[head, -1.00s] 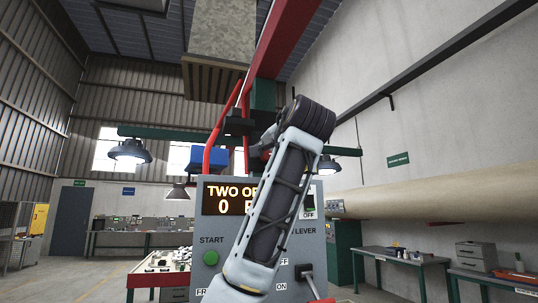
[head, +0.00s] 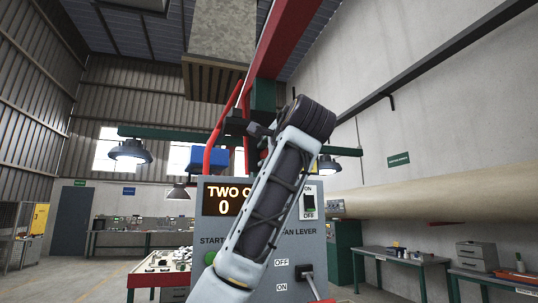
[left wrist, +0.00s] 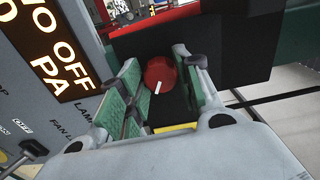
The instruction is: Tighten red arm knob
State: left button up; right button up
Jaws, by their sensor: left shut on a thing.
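The red arm knob (left wrist: 160,72) shows in the left wrist view as a round red knob with a white mark on its face. It sits between the green-padded fingers of my left gripper (left wrist: 164,88), which is shut on it. In the head view my left arm rises in front of the control panel, with the gripper (head: 258,130) at its upper end beside the red and green post. The knob is hidden there. My right gripper is in neither view.
The grey control panel (head: 222,226) with a lit display, switch and fan lever (head: 305,270) stands close behind my left arm. A red pipe (head: 218,140) and a blue box (head: 208,160) are near the gripper. Lamps hang on both sides.

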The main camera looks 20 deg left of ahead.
pick_arm(q)
jog(key=shift+f, duration=0.1)
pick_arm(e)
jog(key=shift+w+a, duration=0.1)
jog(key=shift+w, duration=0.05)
pick_arm(q)
jog(key=o, duration=1)
jog(key=shift+c, duration=0.2)
jog(key=shift+o, duration=0.4)
jog(key=v, duration=1.2)
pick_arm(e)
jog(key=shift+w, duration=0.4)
pick_arm(q)
jog(key=shift+w+d, duration=0.1)
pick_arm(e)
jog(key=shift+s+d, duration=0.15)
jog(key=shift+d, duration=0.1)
